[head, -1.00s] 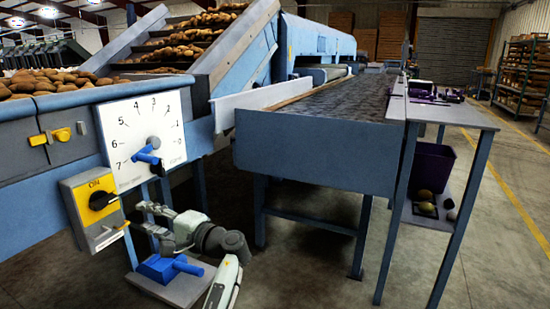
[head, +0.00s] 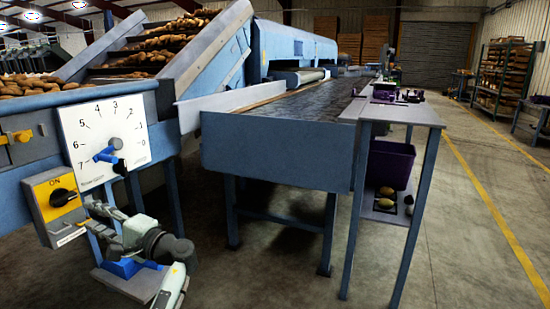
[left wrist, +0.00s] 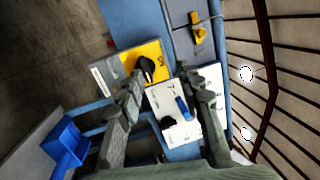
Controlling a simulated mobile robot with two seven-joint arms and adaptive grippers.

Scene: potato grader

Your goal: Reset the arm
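The dial plate (head: 90,120) carries numbers and a blue handle (head: 108,153). My right gripper is out of view.
A blue fixture (head: 125,267) on a grey plate sits low beside my left arm. The blue conveyor table (head: 275,150) stands to the right. A side stand (head: 415,112) holds purple items above and a purple bin (head: 390,164) below. Open floor lies at the right.

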